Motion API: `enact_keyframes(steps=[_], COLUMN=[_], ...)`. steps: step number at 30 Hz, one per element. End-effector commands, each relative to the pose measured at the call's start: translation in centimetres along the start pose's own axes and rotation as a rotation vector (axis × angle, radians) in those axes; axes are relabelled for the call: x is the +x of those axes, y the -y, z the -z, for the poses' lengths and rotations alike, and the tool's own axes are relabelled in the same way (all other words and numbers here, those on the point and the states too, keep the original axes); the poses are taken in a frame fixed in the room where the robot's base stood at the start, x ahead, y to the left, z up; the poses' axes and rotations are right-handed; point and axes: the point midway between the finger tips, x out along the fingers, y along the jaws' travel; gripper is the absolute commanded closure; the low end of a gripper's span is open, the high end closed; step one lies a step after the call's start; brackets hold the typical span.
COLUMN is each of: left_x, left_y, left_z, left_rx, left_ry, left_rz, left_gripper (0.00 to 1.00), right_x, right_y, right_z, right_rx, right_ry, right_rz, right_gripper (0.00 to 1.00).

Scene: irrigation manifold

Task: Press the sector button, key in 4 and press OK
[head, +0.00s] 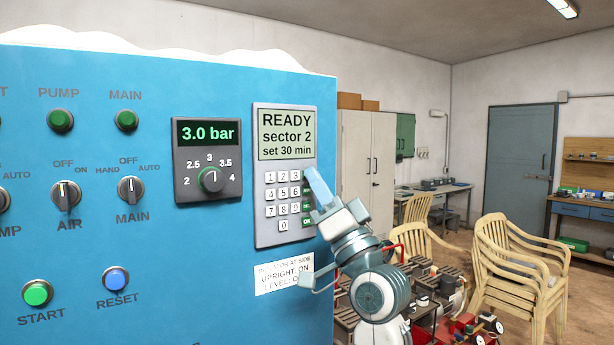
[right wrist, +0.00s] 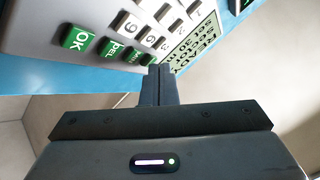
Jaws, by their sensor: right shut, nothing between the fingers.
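The keypad unit (head: 261,245) is on the blue panel. Its screen (head: 286,133) reads "READY sector 2 set 30 min". White digit keys sit below; the 4 key (head: 270,194) is in the second row. A column of green keys runs down the right; the lowest is the OK key (head: 307,221), also clear in the right wrist view (right wrist: 77,38). I cannot read the label of the upper green key. My right gripper (head: 309,172) is shut and empty, its tips at the upper end of the green column. They (right wrist: 160,70) partly hide the top key; contact is unclear.
Left of the keypad are a pressure dial (head: 210,180) showing 3.0 bar, switches and buttons. A label plate (head: 284,274) is below the keypad. Stacked chairs (head: 515,270) and a cluttered cart stand behind my right arm. The air before the keypad's left side is clear.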

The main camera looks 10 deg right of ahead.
Motion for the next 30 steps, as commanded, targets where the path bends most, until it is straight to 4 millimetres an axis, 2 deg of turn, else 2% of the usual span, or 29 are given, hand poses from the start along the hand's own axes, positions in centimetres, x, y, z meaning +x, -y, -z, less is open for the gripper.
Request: enact_keyframes(steps=[17, 30], left_x=[0.2, -0.3], left_y=[0.0, 0.0], left_z=[0.0, 0.0], left_rx=[0.0, 0.0], left_ry=[0.0, 0.0], left_rz=[0.0, 0.0], left_gripper=[0.64, 0.64], right_x=[0.3, -0.8], right_y=[-0.1, 0.6], right_z=[-0.2, 0.5], right_rx=[0.0, 0.001], right_ry=[0.0, 0.0], right_rz=[0.0, 0.0], right_gripper=[1.0, 1.0])
